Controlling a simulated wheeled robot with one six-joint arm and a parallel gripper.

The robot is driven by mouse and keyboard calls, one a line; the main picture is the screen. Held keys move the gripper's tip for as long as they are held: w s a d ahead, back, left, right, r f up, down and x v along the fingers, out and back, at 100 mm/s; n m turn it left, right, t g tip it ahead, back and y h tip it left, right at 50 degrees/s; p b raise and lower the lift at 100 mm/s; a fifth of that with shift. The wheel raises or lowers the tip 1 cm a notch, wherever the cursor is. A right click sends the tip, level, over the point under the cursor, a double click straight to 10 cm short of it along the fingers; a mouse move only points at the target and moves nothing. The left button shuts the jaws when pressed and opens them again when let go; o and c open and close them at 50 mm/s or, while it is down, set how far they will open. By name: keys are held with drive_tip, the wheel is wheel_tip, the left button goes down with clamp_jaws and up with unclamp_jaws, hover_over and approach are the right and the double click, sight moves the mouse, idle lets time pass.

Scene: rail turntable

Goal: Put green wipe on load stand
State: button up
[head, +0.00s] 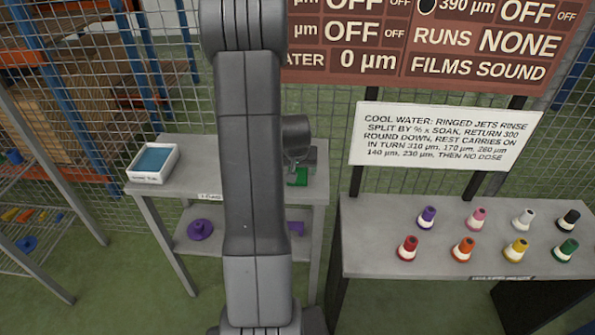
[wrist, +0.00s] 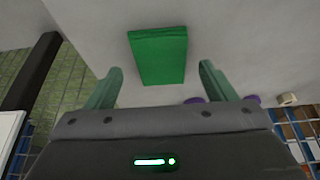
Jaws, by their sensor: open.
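The green wipe (head: 298,177) is a small flat green block at the right end of the grey load stand (head: 185,187) in the head view. In the wrist view the green wipe (wrist: 158,55) appears to lie flat on the grey top. My gripper (wrist: 161,68) is open, with a green finger on each side of the wipe and visible gaps between them. In the head view my gripper (head: 300,160) is just above and behind the wipe, partly hidden by my arm. My arm also covers the middle of the stand and part of its label.
A white tray (head: 152,177) with a blue inside stands at the stand's left end. Purple items (head: 200,230) lie on its lower shelf. A grey table (head: 360,235) with several coloured cones is at right. Mesh fencing stands behind; a shelf rack is at far left.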

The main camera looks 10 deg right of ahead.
drive_tip(key=v, duration=1)
drive_tip(key=shift+s, duration=0.15)
drive_tip(key=shift+r, duration=0.1)
